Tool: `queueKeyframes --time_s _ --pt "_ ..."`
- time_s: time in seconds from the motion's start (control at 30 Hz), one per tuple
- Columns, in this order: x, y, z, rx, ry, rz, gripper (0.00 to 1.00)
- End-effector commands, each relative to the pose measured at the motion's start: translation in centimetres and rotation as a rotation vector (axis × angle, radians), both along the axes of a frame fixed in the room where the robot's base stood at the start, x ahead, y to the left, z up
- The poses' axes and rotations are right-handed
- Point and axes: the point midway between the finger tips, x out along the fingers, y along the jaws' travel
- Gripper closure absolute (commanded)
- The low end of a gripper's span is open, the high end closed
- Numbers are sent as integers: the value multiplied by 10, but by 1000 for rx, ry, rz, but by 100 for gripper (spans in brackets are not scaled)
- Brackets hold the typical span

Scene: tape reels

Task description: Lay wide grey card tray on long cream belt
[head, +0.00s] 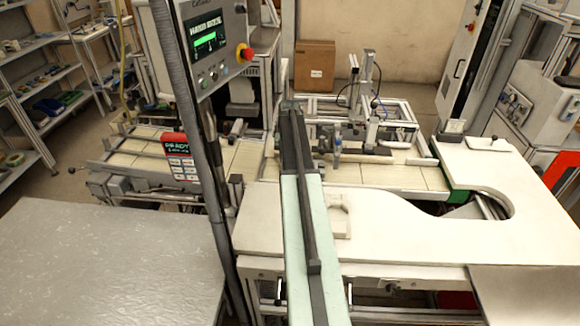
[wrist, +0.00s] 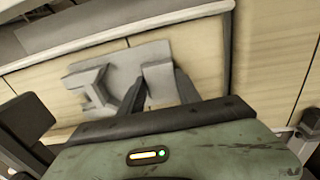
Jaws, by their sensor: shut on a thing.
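The grey card tray (wrist: 118,72) shows in the wrist view as a flat grey piece with raised parts. My gripper (wrist: 158,88) is shut on it, with its dark fingers at a raised part of the tray. The long cream belt (wrist: 200,55) lies behind and beneath the tray in the wrist view; I cannot tell whether the tray touches it. In the head view the cream belt (head: 385,177) runs from left to right behind the white table. My arm reaches out over it and hides my gripper and the tray there.
A white worktop (head: 420,235) with a curved cutout stands in front of the belt. A dark post with a control panel (head: 210,42) rises left of my arm. A metal fixture (head: 370,105) stands behind the belt, right of my arm. A grey table (head: 110,265) is at left.

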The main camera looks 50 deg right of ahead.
Motion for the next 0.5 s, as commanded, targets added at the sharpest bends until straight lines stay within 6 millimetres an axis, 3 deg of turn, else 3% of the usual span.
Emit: queueKeyframes --time_s 0.17,0.2,0.23,0.5 --pt "-1 0 -4 0 0 -1 100" --pt "-1 0 -2 0 0 -1 49" --pt "-1 0 -2 0 0 -1 41" --pt "-1 -1 -2 0 0 -2 39"
